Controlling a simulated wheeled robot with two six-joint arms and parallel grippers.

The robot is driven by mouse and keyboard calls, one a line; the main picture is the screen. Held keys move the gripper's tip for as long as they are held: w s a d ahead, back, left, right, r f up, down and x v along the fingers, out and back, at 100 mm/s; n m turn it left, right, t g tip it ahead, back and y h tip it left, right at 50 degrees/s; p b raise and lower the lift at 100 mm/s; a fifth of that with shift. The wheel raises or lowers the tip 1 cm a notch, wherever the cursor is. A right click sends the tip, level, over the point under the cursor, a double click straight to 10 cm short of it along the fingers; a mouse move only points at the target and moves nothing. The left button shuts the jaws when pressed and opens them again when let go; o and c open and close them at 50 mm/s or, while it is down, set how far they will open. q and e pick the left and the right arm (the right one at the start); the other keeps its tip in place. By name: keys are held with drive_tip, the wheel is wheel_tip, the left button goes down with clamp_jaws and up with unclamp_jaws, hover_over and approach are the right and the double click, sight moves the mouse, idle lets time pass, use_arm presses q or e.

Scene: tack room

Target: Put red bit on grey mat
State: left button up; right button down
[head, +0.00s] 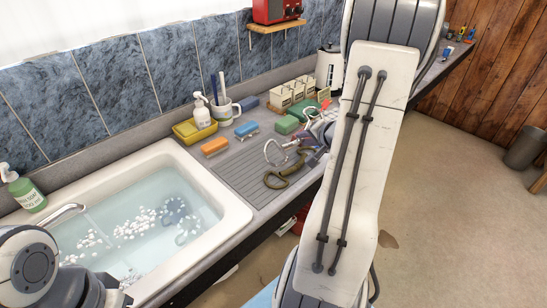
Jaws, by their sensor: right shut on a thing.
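My right gripper (312,148) is partly hidden behind my right arm. It is shut on what looks like the red bit, whose pale ring (269,153) sticks out to its left; little of the red part shows. Gripper and bit are over the right end of the grey ribbed mat (236,172) beside the sink. I cannot tell whether the bit touches it. An olive-green bit (275,182) lies at the mat's front right. My left arm shows at the lower left, but its fingers do not.
The sink (238,213) holds water, white foam and a dark bit (178,211). An orange sponge (215,146), a blue brush (246,129), a mug (222,113) and a yellow tray (186,131) with a bottle stand behind the mat. The mat's left part is bare.

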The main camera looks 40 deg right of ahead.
drive_tip(key=shift+w+a+f+b, duration=0.15)
drive_tip(key=shift+w+a+f, duration=0.2)
drive_tip(key=shift+w+f, duration=1.2)
drive_tip(key=shift+w+a+f+b, duration=0.2)
drive_tip(key=shift+w+a+f, duration=0.1)
drive_tip(key=shift+w+f, duration=1.25)
drive_tip(key=shift+w+a+f+b, duration=0.15)
drive_tip(key=shift+w+a+f, duration=0.2)
drive_tip(key=shift+w+f, duration=1.2)
drive_tip(key=c, duration=0.8)
unclamp_jaws()
drive_tip(key=shift+s+f, duration=0.1)
drive_tip(key=shift+s, duration=0.15)
